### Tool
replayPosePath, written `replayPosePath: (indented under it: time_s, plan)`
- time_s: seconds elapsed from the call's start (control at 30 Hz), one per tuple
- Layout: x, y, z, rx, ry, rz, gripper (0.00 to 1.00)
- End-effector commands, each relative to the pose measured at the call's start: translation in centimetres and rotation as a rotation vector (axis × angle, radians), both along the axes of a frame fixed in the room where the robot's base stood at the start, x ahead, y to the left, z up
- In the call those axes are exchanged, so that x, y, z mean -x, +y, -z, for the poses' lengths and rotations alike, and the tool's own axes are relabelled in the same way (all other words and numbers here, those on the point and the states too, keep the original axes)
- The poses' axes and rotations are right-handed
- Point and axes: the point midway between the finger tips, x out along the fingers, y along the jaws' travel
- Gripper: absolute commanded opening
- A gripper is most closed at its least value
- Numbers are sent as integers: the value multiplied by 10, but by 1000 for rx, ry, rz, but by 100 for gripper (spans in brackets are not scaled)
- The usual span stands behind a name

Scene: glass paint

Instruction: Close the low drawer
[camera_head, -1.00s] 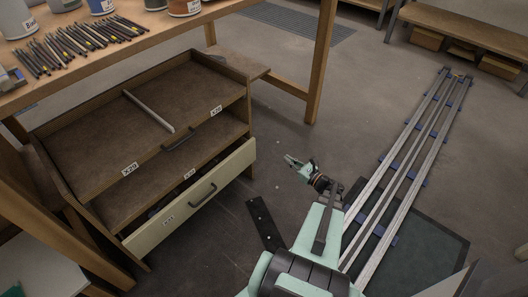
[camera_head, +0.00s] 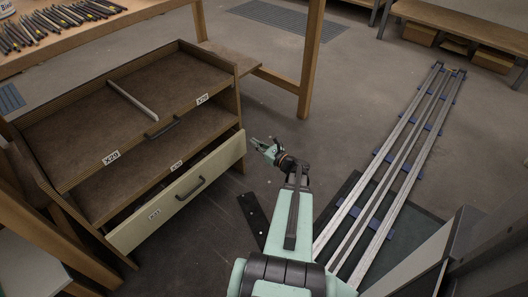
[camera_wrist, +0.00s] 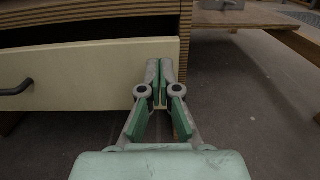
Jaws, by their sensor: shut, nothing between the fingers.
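The low drawer (camera_head: 160,212) has a pale front with a dark handle (camera_head: 189,188) and stands pulled out from the brown cabinet (camera_head: 46,186). In the wrist view its pale front (camera_wrist: 85,78) fills the left, with the dark handle (camera_wrist: 17,88) at the far left and a dark gap above the front. My gripper (camera_head: 257,144) is just right of the drawer front's right end. In the wrist view my gripper (camera_wrist: 160,65) has its fingers together and empty, overlapping the front's right end. I cannot tell whether they touch it.
Above the drawer are brown shelves with a loose divider strip (camera_head: 132,100). A wooden table (camera_head: 120,22) with pencils stands behind, its leg (camera_head: 311,60) at the back. Rails (camera_head: 390,165) run along the right. The floor (camera_head: 285,110) beyond my gripper is clear.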

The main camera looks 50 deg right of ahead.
Motion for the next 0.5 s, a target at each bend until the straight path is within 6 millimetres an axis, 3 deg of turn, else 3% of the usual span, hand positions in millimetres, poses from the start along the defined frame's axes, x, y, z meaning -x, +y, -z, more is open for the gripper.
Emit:
replayPosePath:
  time_s: [0.2, 0.5]
  plan:
    - [-36, -1, 3, 0, 0, -2, 0]
    - [-55, -1, 0, 0, -1, 0, 0]
